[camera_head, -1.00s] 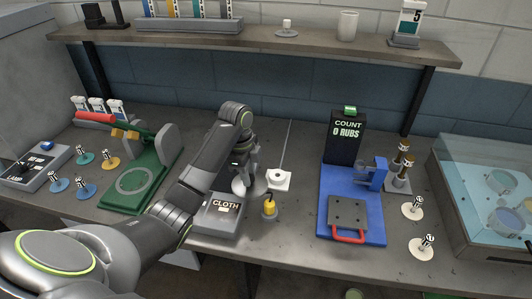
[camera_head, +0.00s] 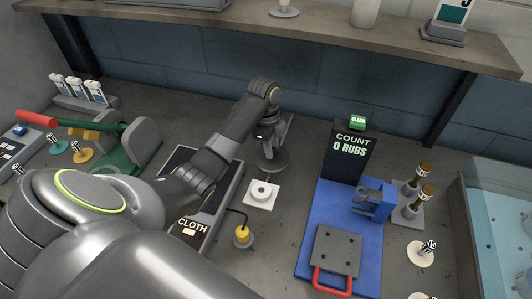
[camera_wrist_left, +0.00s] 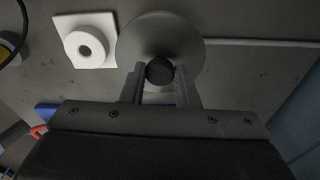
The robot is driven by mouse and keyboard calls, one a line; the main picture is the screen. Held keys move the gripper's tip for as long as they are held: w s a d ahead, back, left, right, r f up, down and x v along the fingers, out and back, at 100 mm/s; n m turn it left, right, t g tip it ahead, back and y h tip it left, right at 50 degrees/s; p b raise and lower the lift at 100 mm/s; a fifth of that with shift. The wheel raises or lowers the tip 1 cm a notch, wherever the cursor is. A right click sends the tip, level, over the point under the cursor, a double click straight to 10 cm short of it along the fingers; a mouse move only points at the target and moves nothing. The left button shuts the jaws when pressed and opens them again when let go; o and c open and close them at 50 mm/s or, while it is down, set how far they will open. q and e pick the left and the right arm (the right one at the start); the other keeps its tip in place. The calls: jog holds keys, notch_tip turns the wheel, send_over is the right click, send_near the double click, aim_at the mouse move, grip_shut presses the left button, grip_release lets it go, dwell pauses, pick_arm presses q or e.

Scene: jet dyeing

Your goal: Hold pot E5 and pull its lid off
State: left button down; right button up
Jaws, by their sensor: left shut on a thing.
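My left gripper (camera_head: 268,137) is shut on the dark knob (camera_wrist_left: 160,71) of a grey round disc (camera_head: 273,160). The disc also shows below the fingers in the left wrist view (camera_wrist_left: 186,40). It is just behind a white square pad (camera_head: 262,195) with a white ring on it. I cannot tell whether the disc touches the bench. No pot labelled E5 and no lid can be made out now. My right gripper is out of view.
The CLOTH box (camera_head: 228,193) and a yellow knob (camera_head: 242,236) are near my left arm. A blue rubbing stand (camera_head: 312,225) with a COUNT display (camera_head: 350,148) is to the right. A clear-walled bath (camera_head: 480,235) is at the right edge.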

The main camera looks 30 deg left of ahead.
pick_arm(q)
jog(key=shift+f, duration=0.35)
notch_tip(320, 180, down, 3)
jog(key=shift+w+f+p, duration=0.15)
jog(key=shift+f+p, duration=0.05)
jog(key=shift+p, duration=0.2)
jog(key=shift+f, duration=0.5)
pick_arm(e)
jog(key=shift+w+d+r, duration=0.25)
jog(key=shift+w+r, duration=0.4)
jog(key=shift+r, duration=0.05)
pick_arm(q)
jog(key=shift+f, duration=0.1)
jog(key=c, duration=1.1)
grip_release()
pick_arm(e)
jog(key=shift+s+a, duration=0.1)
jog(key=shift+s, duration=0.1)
